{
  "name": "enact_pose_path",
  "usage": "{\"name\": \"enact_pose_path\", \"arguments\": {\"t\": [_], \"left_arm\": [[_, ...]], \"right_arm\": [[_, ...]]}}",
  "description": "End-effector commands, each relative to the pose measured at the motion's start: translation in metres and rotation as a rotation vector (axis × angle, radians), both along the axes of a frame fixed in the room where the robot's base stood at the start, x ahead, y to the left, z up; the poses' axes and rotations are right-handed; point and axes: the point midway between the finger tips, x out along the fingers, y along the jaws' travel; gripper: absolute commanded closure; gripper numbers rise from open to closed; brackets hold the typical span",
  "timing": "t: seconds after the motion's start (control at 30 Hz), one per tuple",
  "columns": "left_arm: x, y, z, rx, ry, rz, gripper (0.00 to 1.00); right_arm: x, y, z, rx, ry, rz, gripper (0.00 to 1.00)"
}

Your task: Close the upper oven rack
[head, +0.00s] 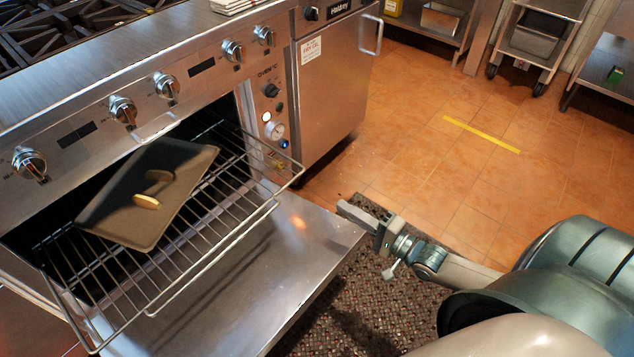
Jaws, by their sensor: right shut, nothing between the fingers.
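The upper oven rack (217,246) is a wire grid pulled partway out of the open oven, above the lowered oven door (285,270). My right gripper (345,209) is shut and empty. In the picture it is just right of the door's outer corner, to the right of the rack's front bar and apart from it. My left gripper is not in view. The back of the rack is hidden in the dark oven.
The oven's control panel with knobs (166,86) runs above the opening. A steel cabinet (330,85) stands right of the oven. A dark mat (385,300) lies on the floor, with open tiled floor to the right. Wheeled steel shelves (535,45) stand at the back.

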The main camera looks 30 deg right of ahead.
Motion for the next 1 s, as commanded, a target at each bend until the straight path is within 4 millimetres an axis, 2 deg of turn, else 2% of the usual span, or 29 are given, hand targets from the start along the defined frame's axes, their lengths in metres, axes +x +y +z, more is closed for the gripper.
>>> {"name": "enact_pose_path", "arguments": {"t": [0.37, 0.57, 0.77, 1.0], "left_arm": [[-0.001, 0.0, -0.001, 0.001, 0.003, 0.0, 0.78], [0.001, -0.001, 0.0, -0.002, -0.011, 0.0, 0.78], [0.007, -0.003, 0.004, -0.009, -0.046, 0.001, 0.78], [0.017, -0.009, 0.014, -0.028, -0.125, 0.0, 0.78]], "right_arm": [[0.001, -0.001, -0.001, 0.004, 0.003, -0.001, 1.0], [0.009, 0.002, -0.001, 0.005, 0.002, -0.001, 1.0], [0.03, 0.01, 0.0, 0.004, -0.001, -0.001, 1.0], [0.067, 0.023, 0.0, 0.004, -0.001, -0.001, 1.0]]}}
